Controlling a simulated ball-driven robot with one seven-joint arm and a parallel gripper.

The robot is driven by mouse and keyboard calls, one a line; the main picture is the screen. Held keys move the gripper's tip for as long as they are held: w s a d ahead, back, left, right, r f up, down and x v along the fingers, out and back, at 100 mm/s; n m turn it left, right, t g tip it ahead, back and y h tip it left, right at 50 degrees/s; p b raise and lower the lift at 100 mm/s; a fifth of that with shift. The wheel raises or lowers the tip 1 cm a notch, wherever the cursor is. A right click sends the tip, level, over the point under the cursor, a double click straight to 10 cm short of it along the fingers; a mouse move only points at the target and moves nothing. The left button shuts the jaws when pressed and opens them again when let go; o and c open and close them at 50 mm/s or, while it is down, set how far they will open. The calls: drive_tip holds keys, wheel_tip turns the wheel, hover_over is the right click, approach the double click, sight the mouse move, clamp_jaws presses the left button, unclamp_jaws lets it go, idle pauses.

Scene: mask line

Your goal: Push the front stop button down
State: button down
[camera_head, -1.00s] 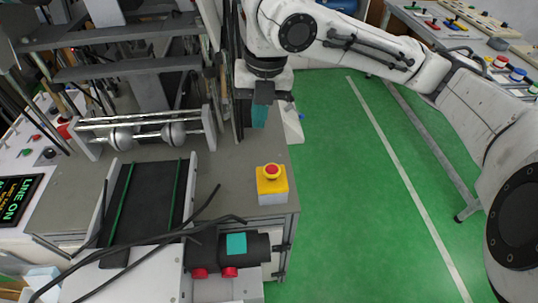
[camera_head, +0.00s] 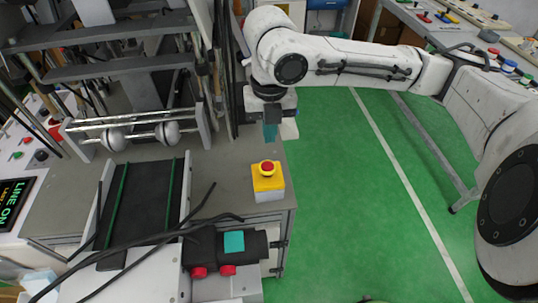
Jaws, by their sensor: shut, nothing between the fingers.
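The front stop button (camera_head: 267,167) is a red mushroom cap on a yellow-topped box with a white base. The box stands on the grey machine table (camera_head: 225,172), near its right front corner. My gripper (camera_head: 270,134) points down, with teal fingertips, above and behind the button in the head view. It is shut and empty, and apart from the button.
A black conveyor belt (camera_head: 146,195) lies left of the button, with loose black cables (camera_head: 150,243) across its front. Two rollers (camera_head: 140,137) sit behind it. A dark motor (camera_head: 228,247) stands in front. Green floor (camera_head: 345,225) is open to the right.

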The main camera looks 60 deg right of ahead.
sight(269, 165)
wheel_tip(269, 165, down, 9)
drive_tip(key=shift+r+p, duration=0.1)
drive_tip(key=shift+p, duration=0.35)
